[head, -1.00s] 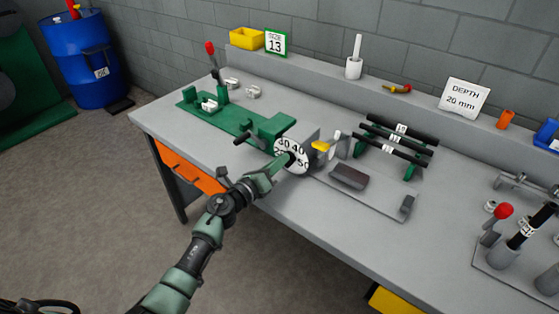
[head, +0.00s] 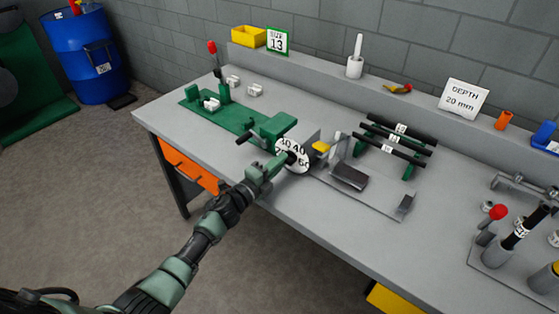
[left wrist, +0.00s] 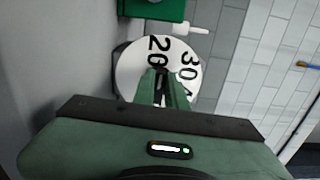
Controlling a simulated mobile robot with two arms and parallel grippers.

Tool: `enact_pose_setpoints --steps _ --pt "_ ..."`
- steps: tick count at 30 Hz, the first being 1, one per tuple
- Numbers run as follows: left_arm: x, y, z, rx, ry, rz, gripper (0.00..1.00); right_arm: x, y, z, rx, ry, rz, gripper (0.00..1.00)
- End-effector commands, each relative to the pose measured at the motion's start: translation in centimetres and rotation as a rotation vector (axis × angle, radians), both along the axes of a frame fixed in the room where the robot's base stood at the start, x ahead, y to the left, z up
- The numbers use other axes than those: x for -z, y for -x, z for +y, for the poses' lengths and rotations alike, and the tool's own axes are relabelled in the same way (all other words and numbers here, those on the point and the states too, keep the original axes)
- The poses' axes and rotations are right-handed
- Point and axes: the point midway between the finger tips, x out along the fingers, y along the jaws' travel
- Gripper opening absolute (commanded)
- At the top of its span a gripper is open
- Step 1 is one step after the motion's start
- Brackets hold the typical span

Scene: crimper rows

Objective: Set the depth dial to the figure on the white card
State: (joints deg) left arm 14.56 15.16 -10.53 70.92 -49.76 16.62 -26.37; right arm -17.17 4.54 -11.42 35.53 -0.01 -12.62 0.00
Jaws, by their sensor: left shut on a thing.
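The depth dial (head: 301,157) is a white disc with black figures at the near end of the machine. In the head view I make out about 30, 40 and part of 50. The left wrist view shows the dial (left wrist: 130,74) with 20, 30 and part of another figure. My left gripper (head: 284,163) is shut on the dial's dark knob at its middle; the fingers hide most of the knob. The white card (head: 463,98) on the back ledge reads "DEPTH 20 mm". My right gripper is not in view.
A green press (head: 235,118) with a red-knobbed lever stands left of the dial. A rack of black rods (head: 397,140) and a grey plate lie right of it. Further right is another red-knobbed lever (head: 497,212). The table's front edge (head: 330,243) is clear.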

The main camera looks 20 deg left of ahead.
Motion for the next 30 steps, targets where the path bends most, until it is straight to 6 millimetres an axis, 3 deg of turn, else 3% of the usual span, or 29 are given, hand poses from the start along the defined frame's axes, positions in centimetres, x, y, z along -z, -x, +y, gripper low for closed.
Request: enact_pose_setpoints --steps 9,26,27,29,30 --pt "0.27 0.05 0.02 0.0 0.125 0.049 0.0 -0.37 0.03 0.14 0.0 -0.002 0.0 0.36" --pt "0.38 0.07 0.01 0.0 0.156 0.06 0.0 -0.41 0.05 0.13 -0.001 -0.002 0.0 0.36" --pt "0.38 0.07 0.0 0.0 0.156 0.06 0.15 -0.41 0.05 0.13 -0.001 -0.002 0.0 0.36" --pt "0.38 0.07 0.0 0.0 0.156 0.06 0.32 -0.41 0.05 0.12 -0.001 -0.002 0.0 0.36" --pt "0.36 0.06 0.0 0.0 0.156 0.059 0.35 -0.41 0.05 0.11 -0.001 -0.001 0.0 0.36"
